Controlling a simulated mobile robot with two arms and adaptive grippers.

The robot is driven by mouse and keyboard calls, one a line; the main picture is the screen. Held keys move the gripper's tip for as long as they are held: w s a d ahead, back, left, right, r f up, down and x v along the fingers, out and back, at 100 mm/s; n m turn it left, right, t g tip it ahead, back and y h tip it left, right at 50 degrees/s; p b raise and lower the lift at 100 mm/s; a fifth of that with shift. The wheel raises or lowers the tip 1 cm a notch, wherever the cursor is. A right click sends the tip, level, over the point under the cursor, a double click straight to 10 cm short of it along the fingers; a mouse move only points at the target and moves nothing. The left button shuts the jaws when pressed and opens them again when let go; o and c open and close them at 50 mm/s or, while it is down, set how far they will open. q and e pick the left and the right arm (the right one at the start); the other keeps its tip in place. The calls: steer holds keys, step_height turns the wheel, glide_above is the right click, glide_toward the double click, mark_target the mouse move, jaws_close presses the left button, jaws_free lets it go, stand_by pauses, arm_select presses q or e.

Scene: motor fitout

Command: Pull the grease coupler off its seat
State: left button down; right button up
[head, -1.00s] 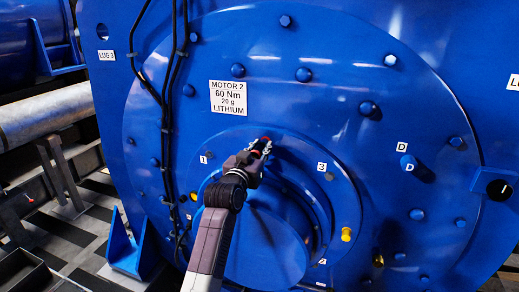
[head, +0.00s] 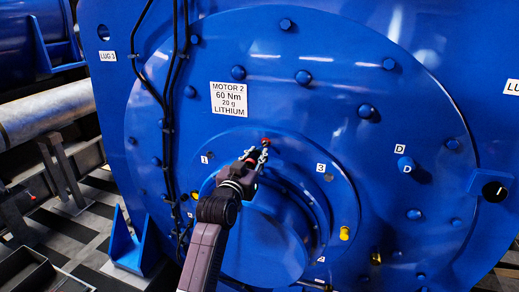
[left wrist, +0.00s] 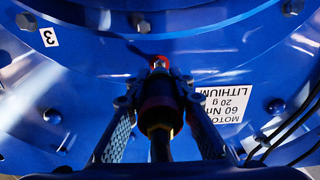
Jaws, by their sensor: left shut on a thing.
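The grease coupler (left wrist: 159,118) is a dark cylinder with a brass-coloured band, seen between the fingers in the left wrist view. My left gripper (head: 259,155) is shut on it in front of the blue motor face. The gripper's fingers also show in the left wrist view (left wrist: 160,104). A small fitting with a red collar (left wrist: 159,63) sits at the coupler's far end on the motor, and shows as a red spot in the head view (head: 266,141). I cannot tell whether coupler and fitting still touch. My right gripper is not in view.
The motor face (head: 300,110) carries several bolts, a "MOTOR 2" label (head: 229,99) and yellow caps, one at the right (head: 344,233). Black cables (head: 167,120) run down its left side. A blue bracket (head: 130,248) stands at lower left.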

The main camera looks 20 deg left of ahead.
mark_target(249, 166)
arm_select(q)
steer(key=shift+s+p, duration=0.4)
steer(key=shift+s, duration=0.4)
steer(key=shift+s+p, duration=0.4)
steer(key=shift+s, duration=0.05)
steer(key=s+p, duration=0.2)
steer(key=s, duration=0.2)
steer(key=shift+s+a+r, duration=0.1)
steer(key=shift+s+r, duration=0.05)
steer(key=shift+s, duration=0.05)
steer(key=s+p, duration=0.1)
steer(key=s, duration=0.4)
steer(key=shift+a, duration=0.1)
steer(key=s, duration=1.1)
steer(key=shift+s+a, duration=0.2)
steer(key=shift+s, duration=0.15)
steer(key=shift+f, duration=0.2)
